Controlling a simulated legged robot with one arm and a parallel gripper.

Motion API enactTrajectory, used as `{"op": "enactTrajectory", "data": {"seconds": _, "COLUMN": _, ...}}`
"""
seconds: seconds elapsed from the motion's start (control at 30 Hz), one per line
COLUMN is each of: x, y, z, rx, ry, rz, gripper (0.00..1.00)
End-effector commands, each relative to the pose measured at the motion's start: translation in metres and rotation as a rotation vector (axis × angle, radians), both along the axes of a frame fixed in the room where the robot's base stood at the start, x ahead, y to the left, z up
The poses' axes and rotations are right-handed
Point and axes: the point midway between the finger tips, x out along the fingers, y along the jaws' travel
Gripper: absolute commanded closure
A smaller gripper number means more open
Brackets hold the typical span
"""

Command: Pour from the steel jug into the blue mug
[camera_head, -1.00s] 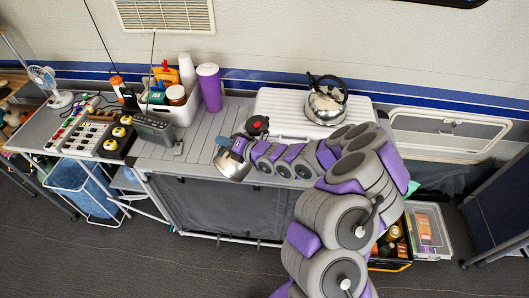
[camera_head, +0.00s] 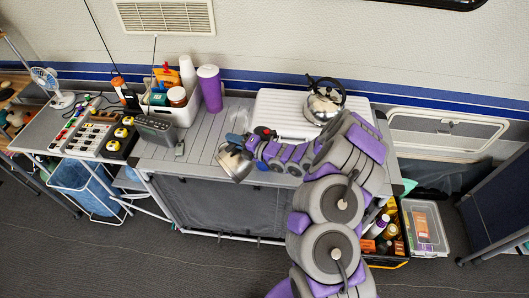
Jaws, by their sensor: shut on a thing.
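The steel jug (camera_head: 234,164) is in the head view at the front edge of the grey slatted table. It is tilted. My gripper (camera_head: 250,146) reaches in from the right and is shut on the jug; its fingertips are small and partly hidden. A small patch of blue (camera_head: 262,164) shows just right of the jug, below my arm. It may be the blue mug, but most of it is hidden. I cannot tell whether the jug's mouth is over it or whether anything flows.
A kettle (camera_head: 325,101) stands on a white ribbed board (camera_head: 276,109) behind my arm. A purple tumbler (camera_head: 210,89), a white caddy (camera_head: 183,113) and a radio (camera_head: 156,131) stand to the left.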

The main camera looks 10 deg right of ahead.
Motion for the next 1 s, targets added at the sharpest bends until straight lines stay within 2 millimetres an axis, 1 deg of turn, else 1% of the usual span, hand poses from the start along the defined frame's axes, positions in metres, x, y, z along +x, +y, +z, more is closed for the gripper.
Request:
{"op": "enactTrajectory", "data": {"seconds": 0.8, "x": 0.013, "y": -0.024, "z": 0.000, "rx": 0.113, "ry": 0.062, "rz": 0.001, "gripper": 1.00}}
{"op": "enactTrajectory", "data": {"seconds": 1.0, "x": 0.015, "y": -0.027, "z": 0.000, "rx": 0.141, "ry": 0.075, "rz": 0.001, "gripper": 1.00}}
